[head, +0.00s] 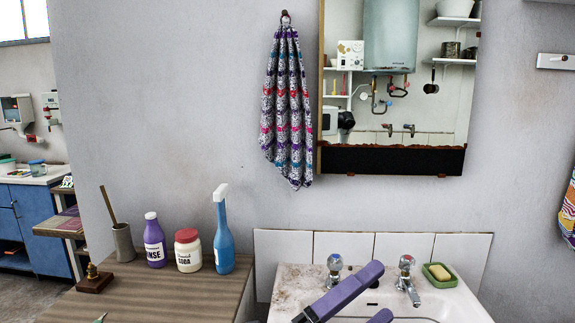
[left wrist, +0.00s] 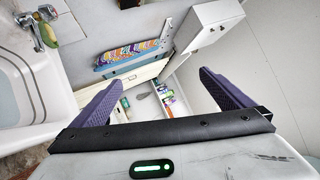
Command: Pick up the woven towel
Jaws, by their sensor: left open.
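A woven towel (head: 287,110) in grey-white, purple, pink and blue bands hangs from a wall hook, left of the mirror. A second patterned cloth (head: 567,215), orange and blue, is cut off at the right edge. In the left wrist view a multicoloured cloth (left wrist: 125,56) hangs on a rail ahead; it looks like this second one. My left gripper (head: 383,290) is in front of the basin, below and right of the hanging towel and apart from it. Its purple fingers are spread and empty in the left wrist view (left wrist: 162,92). My right gripper is not in view.
A stained white basin (head: 452,300) with taps and a soap dish (head: 438,275) lies under the mirror (head: 398,85). The wooden counter (head: 165,295) holds a purple bottle (head: 154,240), a white jar (head: 188,250) and a blue spray bottle (head: 223,235). A white cabinet (left wrist: 208,28) is ahead of the wrist.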

